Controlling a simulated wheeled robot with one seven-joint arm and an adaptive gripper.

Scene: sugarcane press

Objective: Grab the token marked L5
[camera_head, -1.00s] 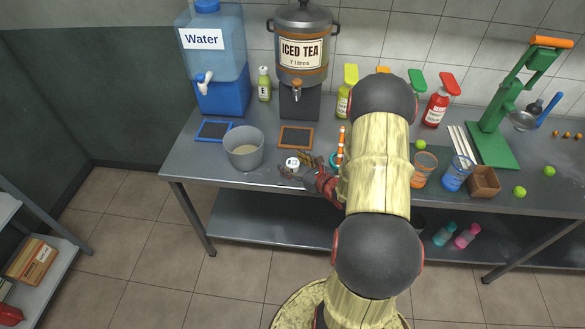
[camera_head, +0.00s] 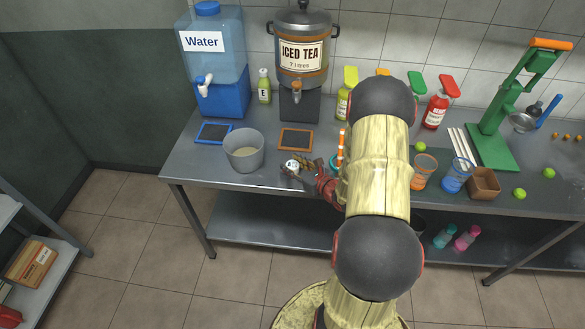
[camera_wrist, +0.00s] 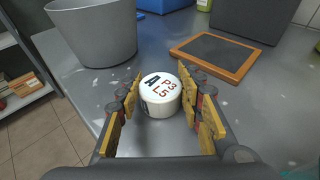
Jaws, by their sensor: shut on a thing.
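In the head view my gripper (camera_head: 298,167) is at the front part of the table, partly hidden by my arm.
A grey pot (camera_head: 244,150) stands left of the token. An orange-framed slate (camera_head: 296,139) lies behind it. An iced tea dispenser (camera_head: 302,60) and a water dispenser (camera_head: 212,65) stand at the back. Orange (camera_head: 423,172) and blue (camera_head: 456,176) cups stand right of my arm.

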